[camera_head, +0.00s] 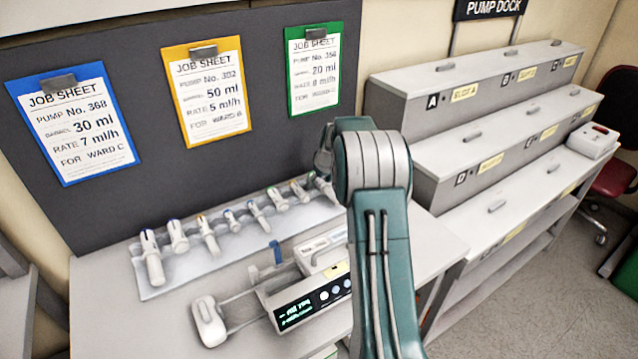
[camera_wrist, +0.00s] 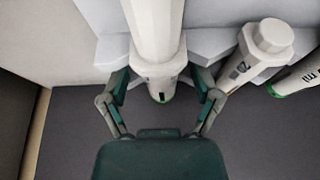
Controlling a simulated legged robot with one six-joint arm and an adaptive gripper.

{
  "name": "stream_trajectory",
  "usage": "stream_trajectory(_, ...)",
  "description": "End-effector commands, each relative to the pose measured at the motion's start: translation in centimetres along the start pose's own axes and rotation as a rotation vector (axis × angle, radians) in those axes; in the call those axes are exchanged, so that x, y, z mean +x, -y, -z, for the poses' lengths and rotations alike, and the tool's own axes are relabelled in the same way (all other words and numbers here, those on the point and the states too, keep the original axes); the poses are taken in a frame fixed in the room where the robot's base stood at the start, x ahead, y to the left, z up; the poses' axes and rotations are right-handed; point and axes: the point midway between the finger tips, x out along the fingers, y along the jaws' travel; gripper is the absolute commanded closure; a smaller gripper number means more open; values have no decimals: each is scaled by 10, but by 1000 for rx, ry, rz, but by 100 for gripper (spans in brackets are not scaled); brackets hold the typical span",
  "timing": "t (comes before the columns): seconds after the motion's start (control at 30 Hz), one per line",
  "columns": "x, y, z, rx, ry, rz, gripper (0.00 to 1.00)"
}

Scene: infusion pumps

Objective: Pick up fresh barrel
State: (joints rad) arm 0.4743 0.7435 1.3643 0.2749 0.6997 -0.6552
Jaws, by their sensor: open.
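Several white barrels with coloured ends lie in a row on a pale rack (camera_head: 160,285) in the head view, such as a blue-marked barrel (camera_head: 151,257) at the left and a green-marked barrel (camera_head: 299,191) at the right. In the wrist view my gripper (camera_wrist: 160,86) is open, with one finger on each side of a white barrel (camera_wrist: 158,35) with a green-marked end. Gaps show between the fingers and this barrel. Two more barrels lie to its right, the nearer one (camera_wrist: 262,50) apart from the fingers. In the head view my arm hides the gripper's fingers.
A pump (camera_head: 305,305) with a lit display stands in front of the rack. Job sheets in blue (camera_head: 80,125), yellow (camera_head: 208,95) and green (camera_head: 315,70) hang on the dark panel behind. A stepped pump dock (camera_head: 480,125) stands at the right. A red chair (camera_head: 617,135) is beyond it.

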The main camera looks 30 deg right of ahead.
Motion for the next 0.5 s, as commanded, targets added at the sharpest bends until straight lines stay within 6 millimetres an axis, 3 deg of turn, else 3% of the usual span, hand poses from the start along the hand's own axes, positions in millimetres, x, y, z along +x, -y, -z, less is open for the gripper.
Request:
stream_trajectory(0.13, -1, 0, 0, 0, -1, 0, 19)
stream_trajectory(0.2, -1, 0, 0, 0, -1, 0, 50)
stream_trajectory(0.3, -1, 0, 0, 0, -1, 0, 84)
stream_trajectory(0.5, -1, 0, 0, 0, 0, 0, 88)
